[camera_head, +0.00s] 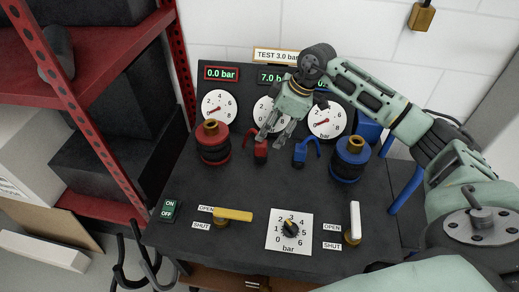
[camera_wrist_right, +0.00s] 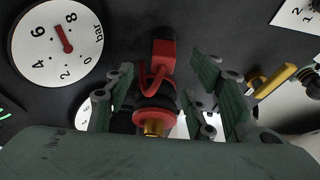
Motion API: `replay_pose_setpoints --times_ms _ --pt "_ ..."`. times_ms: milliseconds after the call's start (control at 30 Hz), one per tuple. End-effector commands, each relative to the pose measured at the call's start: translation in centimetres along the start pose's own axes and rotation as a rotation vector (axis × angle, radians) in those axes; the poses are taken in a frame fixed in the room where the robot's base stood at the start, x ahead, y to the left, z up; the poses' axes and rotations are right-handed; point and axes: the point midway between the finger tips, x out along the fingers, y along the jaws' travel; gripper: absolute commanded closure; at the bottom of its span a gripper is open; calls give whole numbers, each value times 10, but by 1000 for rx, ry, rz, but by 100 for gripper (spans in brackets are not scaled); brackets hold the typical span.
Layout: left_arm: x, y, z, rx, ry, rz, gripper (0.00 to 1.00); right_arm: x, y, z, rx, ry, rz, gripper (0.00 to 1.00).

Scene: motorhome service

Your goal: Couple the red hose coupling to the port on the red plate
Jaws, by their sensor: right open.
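The red hose coupling (camera_head: 261,151) is a small red block on the dark bench, just right of the red hose reel (camera_head: 213,146) with its brass top. A curved red hose shows by it. In the right wrist view the coupling (camera_wrist_right: 163,48) lies ahead of the fingers, and the reel's brass top (camera_wrist_right: 153,125) shows nearer. My right gripper (camera_head: 272,138) is open and empty above the bench, its fingers pointing down close to the coupling; I cannot tell whether they touch. It also shows in the right wrist view (camera_wrist_right: 168,85). I cannot make out a red plate or its port. My left gripper is out of view.
A blue coupling (camera_head: 300,153) and blue reel (camera_head: 350,160) stand to the right. Gauges (camera_head: 327,120) line the panel behind. A yellow lever (camera_head: 233,215), a dial plate (camera_head: 289,232) and a white lever (camera_head: 354,222) sit at the front. A red rack (camera_head: 90,120) stands left.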

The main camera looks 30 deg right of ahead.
Motion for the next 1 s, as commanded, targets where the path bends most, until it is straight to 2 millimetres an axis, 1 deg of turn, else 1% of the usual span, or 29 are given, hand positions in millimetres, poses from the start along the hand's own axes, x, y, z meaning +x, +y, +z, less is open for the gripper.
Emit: replay_pose_setpoints --times_ms 33,233,400,500,600,767,867,1000 --pt "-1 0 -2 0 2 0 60 8 -1 1 1 -2 -3 50" --pt "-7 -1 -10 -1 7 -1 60 32 -3 0 0 0 -5 50" --pt "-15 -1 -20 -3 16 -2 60 58 -5 1 -1 2 -5 50" --pt "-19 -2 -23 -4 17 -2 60 68 -5 0 -2 1 -5 50" --pt "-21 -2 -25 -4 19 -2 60 71 -4 0 -3 2 -3 50" --pt "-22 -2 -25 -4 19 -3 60 71 -4 0 -3 3 -3 50" --pt "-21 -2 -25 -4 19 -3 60 71 -4 0 -3 3 -3 57" --pt "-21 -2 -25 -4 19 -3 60 71 -4 0 -3 3 -3 69"
